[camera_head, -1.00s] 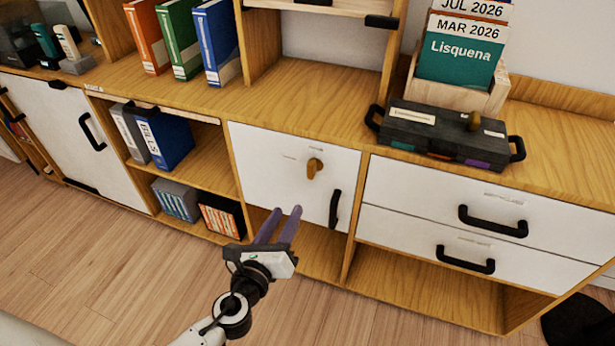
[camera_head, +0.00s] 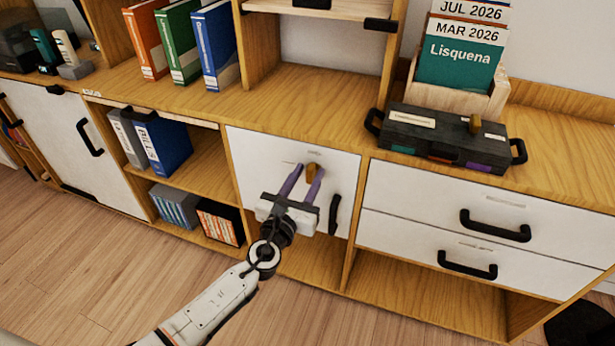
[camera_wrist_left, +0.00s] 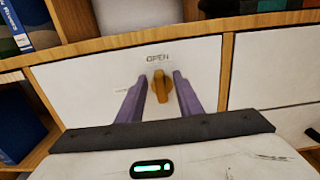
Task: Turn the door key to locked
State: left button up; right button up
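The door key is a brass-coloured knob (camera_head: 311,173) on the white cabinet door (camera_head: 258,160). In the left wrist view the key (camera_wrist_left: 161,87) stands close to upright, below the label OPEN (camera_wrist_left: 157,58). My left gripper (camera_head: 303,172) is in front of the door with its two purple fingers apart. In the left wrist view the fingers (camera_wrist_left: 158,92) lie on either side of the key, with gaps showing between finger and key. Another label at the key's left is too small to read. My right gripper is not in view.
A black door handle (camera_head: 334,214) is just right of my left gripper. Drawers with black handles (camera_head: 495,226) are further right. A dark toolbox (camera_head: 445,136) stands on the wooden top (camera_head: 310,100). Open shelves with binders (camera_head: 163,143) are left of the door.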

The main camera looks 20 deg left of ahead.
pick_arm(q)
jog(key=shift+w, duration=0.1)
grip_shut()
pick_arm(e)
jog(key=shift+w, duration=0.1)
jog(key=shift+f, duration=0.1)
pick_arm(q)
jog(key=n+b, duration=0.2)
jog(key=n, duration=0.4)
jog(key=a+f+n+b, duration=0.1)
jog(key=n+b, duration=0.1)
jog(key=n, duration=0.4)
jog(key=a+f+n+b, duration=0.1)
jog(key=n+b, duration=0.2)
jog(key=n, duration=0.2)
jog(key=shift+a+f+n, duration=0.15)
jog(key=shift+n, duration=0.25)
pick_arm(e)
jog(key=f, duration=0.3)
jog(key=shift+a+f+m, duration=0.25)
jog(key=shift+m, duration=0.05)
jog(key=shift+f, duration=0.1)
pick_arm(q)
grip_release()
